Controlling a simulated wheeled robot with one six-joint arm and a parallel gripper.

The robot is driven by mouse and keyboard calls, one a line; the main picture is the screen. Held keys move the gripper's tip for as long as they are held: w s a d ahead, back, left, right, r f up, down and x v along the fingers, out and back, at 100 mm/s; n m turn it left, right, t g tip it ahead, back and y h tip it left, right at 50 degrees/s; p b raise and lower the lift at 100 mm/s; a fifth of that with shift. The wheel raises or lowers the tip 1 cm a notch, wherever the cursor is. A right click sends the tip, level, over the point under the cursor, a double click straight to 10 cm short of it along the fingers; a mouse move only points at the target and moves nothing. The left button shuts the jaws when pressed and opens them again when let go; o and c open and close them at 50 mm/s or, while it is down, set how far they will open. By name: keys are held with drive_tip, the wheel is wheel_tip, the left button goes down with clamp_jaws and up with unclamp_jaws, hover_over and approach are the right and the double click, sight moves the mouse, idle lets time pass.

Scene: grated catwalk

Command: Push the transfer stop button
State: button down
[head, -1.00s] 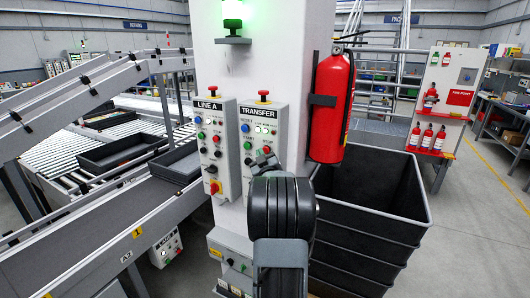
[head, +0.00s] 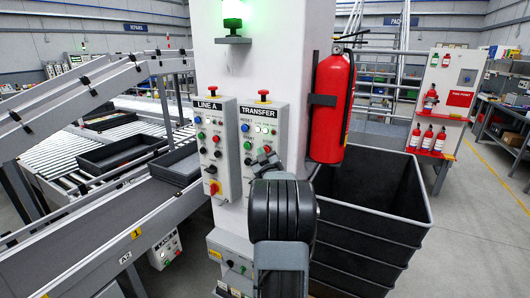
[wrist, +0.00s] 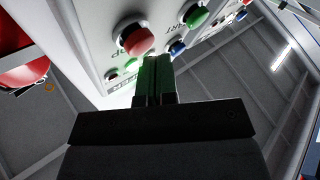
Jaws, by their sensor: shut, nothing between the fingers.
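The TRANSFER panel (head: 275,112) is a pale box on the white column, right of the LINE A panel. In the wrist view a round red button (wrist: 135,37) stands out large, with partly readable lettering beside it that looks like STOP. My gripper is shut and empty. In the wrist view its fingertips (wrist: 155,62) are at the panel face, right by the red button's lower right edge. I cannot tell whether they touch it. A green button (wrist: 195,16) sits beside the red one.
A red mushroom button (head: 263,95) tops the TRANSFER panel. The LINE A panel (head: 229,145) is close on the left. A conveyor (head: 100,235) runs at the left.

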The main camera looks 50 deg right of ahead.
drive_tip(key=shift+w+d, duration=0.2)
drive_tip(key=shift+d, duration=0.55)
idle(0.6)
drive_tip(key=shift+a+b, duration=0.1)
drive_tip(key=shift+b, duration=0.2)
drive_tip(key=shift+s+a+b, duration=0.15)
drive_tip(key=shift+a+b, duration=0.3)
drive_tip(key=shift+a, duration=0.1)
drive_tip(key=shift+s+a+b, duration=0.15)
drive_tip(key=shift+a+b, duration=0.25)
drive_tip(key=shift+a, duration=0.1)
drive_tip(key=shift+s+a+b, duration=0.2)
drive_tip(key=shift+a+b, duration=0.4)
drive_tip(key=shift+a, duration=0.2)
drive_tip(key=shift+s+a+b, duration=0.2)
drive_tip(key=shift+a+b, duration=0.45)
drive_tip(key=shift+a, duration=0.2)
drive_tip(key=shift+s+a+b, duration=0.2)
drive_tip(key=shift+a+b, duration=0.4)
drive_tip(key=shift+a, duration=0.2)
